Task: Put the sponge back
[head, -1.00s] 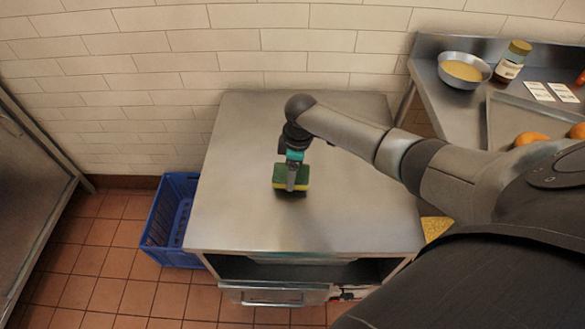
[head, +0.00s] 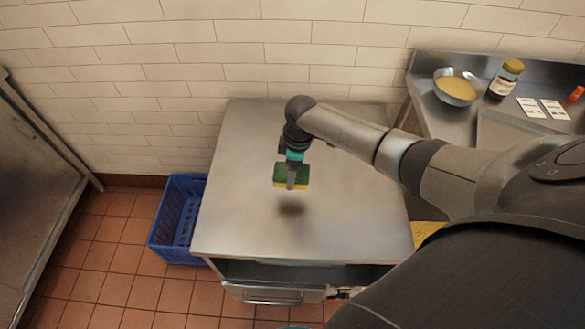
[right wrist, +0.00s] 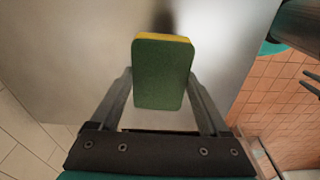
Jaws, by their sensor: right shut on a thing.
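The sponge (head: 291,172) is a block with a green layer over a yellow one. My right gripper (head: 291,183) is shut on it and holds it above the steel table (head: 240,225), with a dark shadow on the tabletop below. In the right wrist view the sponge's green face (right wrist: 161,75) shows between the two fingers of my right gripper (right wrist: 162,95), with a yellow edge at its top.
A blue crate (head: 162,233) stands on the floor left of the table. A counter at the right holds a bowl (head: 456,87), a jar (head: 505,78) and white cards (head: 542,108). A tiled wall is behind. The visible tabletop is otherwise clear.

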